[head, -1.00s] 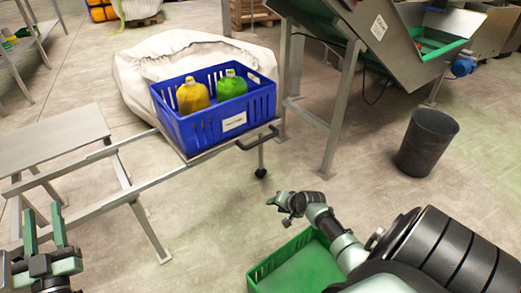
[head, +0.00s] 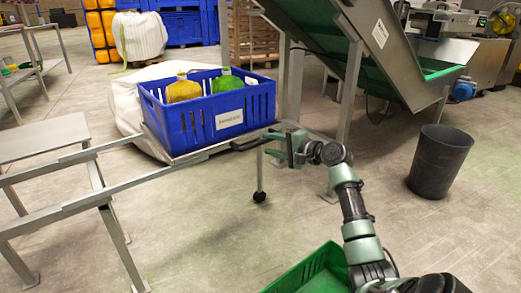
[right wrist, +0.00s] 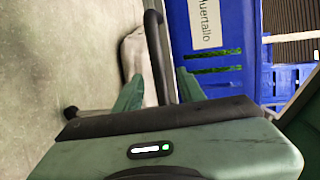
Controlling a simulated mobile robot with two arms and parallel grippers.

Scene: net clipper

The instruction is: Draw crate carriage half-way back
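The crate carriage (head: 190,158) is a flat metal platform at the end of the rails, with a dark handle (head: 248,144) on its near right end. A blue crate (head: 195,124) stands on it, holding a yellow jug (head: 183,91) and a green jug (head: 226,82). My right gripper (head: 273,146) is at the handle's right end. In the right wrist view, its fingers (right wrist: 158,92) are apart, with the dark handle bar (right wrist: 157,48) running between them. A firm grip does not show. My left gripper is out of view.
Two metal rails (head: 75,207) run toward the lower left on legs. A green crate (head: 309,272) is on the floor near my right arm. A black bin (head: 438,162) and a sloped conveyor (head: 372,60) stand to the right. A white sack (head: 125,100) lies behind the carriage.

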